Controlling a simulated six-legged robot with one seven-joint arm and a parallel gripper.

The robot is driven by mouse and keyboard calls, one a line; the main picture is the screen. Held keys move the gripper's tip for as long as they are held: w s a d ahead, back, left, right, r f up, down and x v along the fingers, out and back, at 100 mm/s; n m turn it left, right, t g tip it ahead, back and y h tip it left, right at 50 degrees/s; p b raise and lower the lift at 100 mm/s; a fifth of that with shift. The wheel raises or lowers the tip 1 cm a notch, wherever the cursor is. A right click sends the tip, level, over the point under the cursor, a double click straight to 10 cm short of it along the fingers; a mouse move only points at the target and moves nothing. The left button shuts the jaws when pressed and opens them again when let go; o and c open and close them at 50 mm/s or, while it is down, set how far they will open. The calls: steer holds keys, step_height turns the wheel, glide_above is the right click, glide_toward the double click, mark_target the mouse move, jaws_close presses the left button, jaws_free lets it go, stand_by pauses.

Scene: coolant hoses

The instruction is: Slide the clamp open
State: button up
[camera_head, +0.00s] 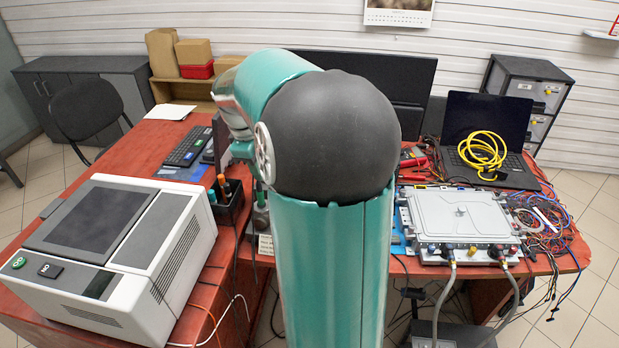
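A grey metal box (462,222) lies on the right part of the red table. Two grey hoses, the left hose (441,300) and the right hose (513,297), run down from fittings on its front side. The left fitting (446,248) and the right fitting (496,250) are small in this view. I cannot make out the clamp or whether it is open or shut. My teal arm with a black round joint fills the middle of the view. My gripper is not visible; my arm may be hiding it.
A white and grey machine (110,262) takes up the left table. A tool holder (226,203) and a keyboard (187,146) are behind it. A laptop (487,135) with a yellow cable (484,152) stands behind the box. Tangled wires (545,225) lie to its right.

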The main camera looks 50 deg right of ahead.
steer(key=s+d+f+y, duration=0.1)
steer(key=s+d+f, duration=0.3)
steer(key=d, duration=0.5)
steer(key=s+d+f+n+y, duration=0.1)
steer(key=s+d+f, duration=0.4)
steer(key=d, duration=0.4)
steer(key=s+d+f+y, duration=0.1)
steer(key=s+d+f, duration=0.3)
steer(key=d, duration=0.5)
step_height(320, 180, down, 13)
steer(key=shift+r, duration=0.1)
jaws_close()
